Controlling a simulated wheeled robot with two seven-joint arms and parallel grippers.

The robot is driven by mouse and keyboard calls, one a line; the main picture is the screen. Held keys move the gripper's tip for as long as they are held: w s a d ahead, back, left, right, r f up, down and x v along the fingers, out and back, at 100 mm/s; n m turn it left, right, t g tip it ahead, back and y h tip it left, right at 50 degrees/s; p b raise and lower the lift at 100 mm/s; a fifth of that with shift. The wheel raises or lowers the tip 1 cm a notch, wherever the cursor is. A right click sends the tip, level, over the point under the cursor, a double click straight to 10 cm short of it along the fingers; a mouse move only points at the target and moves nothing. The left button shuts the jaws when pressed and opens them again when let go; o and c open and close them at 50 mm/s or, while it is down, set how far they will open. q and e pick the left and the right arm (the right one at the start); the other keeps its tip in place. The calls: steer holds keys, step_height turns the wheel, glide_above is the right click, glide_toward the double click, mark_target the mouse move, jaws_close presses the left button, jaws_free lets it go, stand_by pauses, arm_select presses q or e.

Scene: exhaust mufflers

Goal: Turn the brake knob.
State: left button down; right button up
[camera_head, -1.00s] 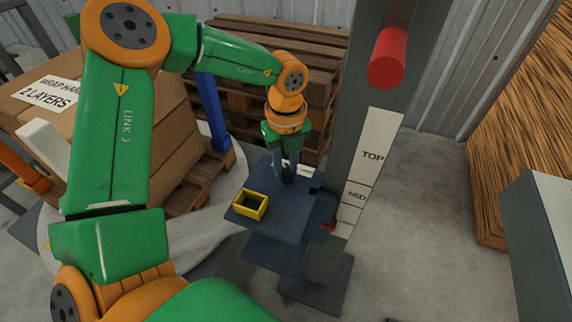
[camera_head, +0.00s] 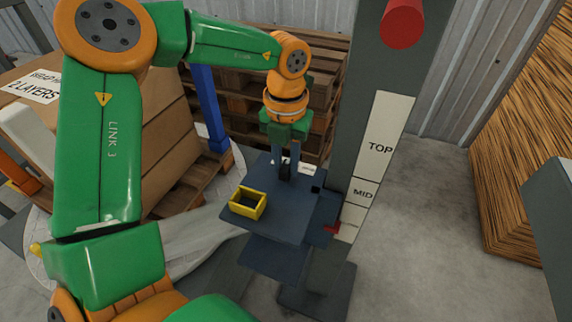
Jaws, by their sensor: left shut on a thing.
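My left gripper (camera_head: 285,165) comes down over the dark blue-grey platform, fingers pointing down. It is shut on a small black knob (camera_head: 285,174) standing on the platform's top, which I take to be the brake knob. The fingers cover much of the knob, so its marking and turn angle cannot be read. The platform (camera_head: 290,217) sits against a tall grey column. My right gripper is not in view.
A yellow open box (camera_head: 247,203) sits on the platform's left side. Wooden pallets (camera_head: 240,95) stand behind. Floor right of the column is clear.

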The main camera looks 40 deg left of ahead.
arm_select(q)
steer(key=shift+m, duration=0.9)
steer(key=m, duration=0.2)
steer(key=shift+m, duration=1.9)
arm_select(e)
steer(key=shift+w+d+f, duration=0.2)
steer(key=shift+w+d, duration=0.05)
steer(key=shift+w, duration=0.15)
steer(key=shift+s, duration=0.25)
arm_select(q)
steer(key=c, duration=0.7)
jaws_free()
steer(key=shift+w, duration=0.1)
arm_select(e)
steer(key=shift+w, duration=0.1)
